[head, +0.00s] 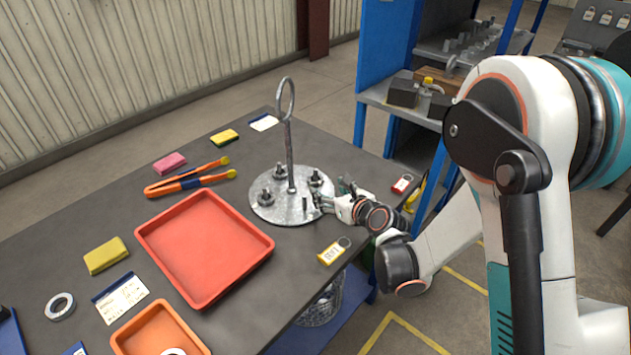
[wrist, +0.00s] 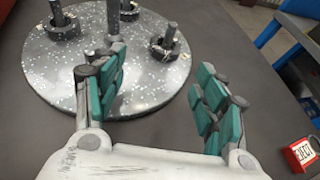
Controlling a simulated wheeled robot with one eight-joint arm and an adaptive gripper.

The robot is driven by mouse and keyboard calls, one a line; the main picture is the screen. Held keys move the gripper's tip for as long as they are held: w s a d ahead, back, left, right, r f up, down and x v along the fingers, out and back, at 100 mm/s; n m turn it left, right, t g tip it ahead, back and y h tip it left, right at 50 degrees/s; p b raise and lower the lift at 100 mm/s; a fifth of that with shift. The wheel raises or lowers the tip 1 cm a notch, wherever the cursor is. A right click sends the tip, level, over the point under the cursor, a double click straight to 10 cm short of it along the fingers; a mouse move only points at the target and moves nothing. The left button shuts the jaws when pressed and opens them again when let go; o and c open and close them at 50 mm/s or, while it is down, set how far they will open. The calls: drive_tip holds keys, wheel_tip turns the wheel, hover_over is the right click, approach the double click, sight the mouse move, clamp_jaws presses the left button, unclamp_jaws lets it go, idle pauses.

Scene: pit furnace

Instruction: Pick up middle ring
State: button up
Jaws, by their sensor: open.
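A round speckled metal plate (head: 285,212) stands on the dark table, with a tall central rod ending in a loop handle (head: 287,97). Dark rings sit around short posts on it, one near the back (head: 279,173), one at left (head: 265,198) and one at right (head: 315,179). In the wrist view a ring (wrist: 170,48) sits beyond my fingers and another (wrist: 62,26) is at upper left. I cannot tell which is the middle ring. My gripper (head: 328,199) is open over the plate's right edge; its teal-padded fingers (wrist: 160,92) have nothing between them.
A red tray (head: 140,237), an orange tray (head: 117,340) and orange tongs (head: 190,180) lie left of the plate. A loose pale ring (head: 47,308) lies at far left.

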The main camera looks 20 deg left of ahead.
sight(315, 179)
drive_tip(key=x, duration=0.3)
drive_tip(key=shift+w+a+f+b, duration=0.1)
drive_tip(key=shift+w+a+b, duration=0.05)
drive_tip(key=shift+b, duration=0.15)
drive_tip(key=w+a+b, duration=0.2)
drive_tip(key=w, duration=0.1)
drive_tip(key=shift+w+a+f, duration=0.15)
drive_tip(key=shift+a+f, duration=0.15)
drive_tip(key=shift+f, duration=0.05)
drive_tip(key=shift+w+a+f, duration=0.1)
drive_tip(key=shift+w+a, duration=0.15)
drive_tip(key=shift+a, duration=0.1)
drive_tip(key=shift+s, duration=0.15)
clamp_jaws()
